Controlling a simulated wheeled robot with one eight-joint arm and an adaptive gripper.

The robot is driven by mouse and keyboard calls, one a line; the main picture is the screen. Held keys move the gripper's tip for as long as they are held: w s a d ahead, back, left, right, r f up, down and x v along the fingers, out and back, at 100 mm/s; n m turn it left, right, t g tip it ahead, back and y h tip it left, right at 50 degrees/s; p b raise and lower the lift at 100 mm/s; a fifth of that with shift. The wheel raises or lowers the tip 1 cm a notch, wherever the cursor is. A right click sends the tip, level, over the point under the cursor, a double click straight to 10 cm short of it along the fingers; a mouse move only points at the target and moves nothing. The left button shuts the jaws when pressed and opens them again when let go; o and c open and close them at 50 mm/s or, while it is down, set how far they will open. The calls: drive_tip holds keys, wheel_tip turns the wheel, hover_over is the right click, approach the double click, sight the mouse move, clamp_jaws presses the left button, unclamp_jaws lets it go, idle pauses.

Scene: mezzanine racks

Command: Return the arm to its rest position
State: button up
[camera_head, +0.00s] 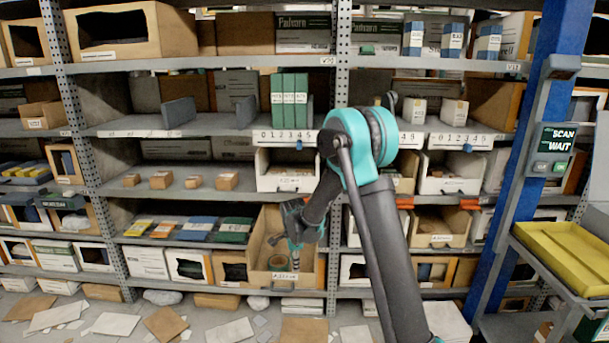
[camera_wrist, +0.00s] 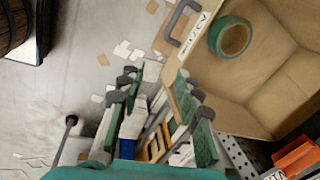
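My arm reaches from the lower right of the head view towards the racks, bent at a teal elbow joint. My gripper (camera_head: 294,247) hangs pointing down at the front of an open cardboard bin (camera_head: 262,240) on a lower shelf. In the wrist view my gripper (camera_wrist: 160,82) has its two green-padded fingers apart, with floor and lower-shelf goods showing between them. A green tape roll (camera_wrist: 235,37) lies inside the bin, apart from the fingers. The bin's labelled front wall with a grey handle (camera_wrist: 180,20) is close beside the right finger.
Shelves with boxes and bins surround the arm. A white bin (camera_head: 287,183) sits just above the gripper's bin. A blue post (camera_head: 520,150) with a "SCAN WAIT" panel (camera_head: 553,139) and a yellow tray (camera_head: 565,250) stand at right. Papers and cardboard litter the floor.

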drive_tip(key=s+d+r+n, duration=0.4)
drive_tip(key=s+d+r, duration=0.1)
drive_tip(key=s+d, duration=0.25)
drive_tip(key=s+d+r+n, duration=0.4)
drive_tip(key=s+d+r, duration=0.1)
drive_tip(key=s+d, duration=0.25)
drive_tip(key=s+d+f+n+t, duration=0.1)
drive_tip(key=s+d+n, duration=0.2)
drive_tip(key=s, duration=0.5)
drive_tip(key=s+d+n, duration=0.4)
drive_tip(key=s+d, duration=0.1)
drive_tip(key=s, duration=0.3)
drive_tip(key=shift+s+d+f+t, duration=0.25)
drive_tip(key=shift+f+t, duration=0.15)
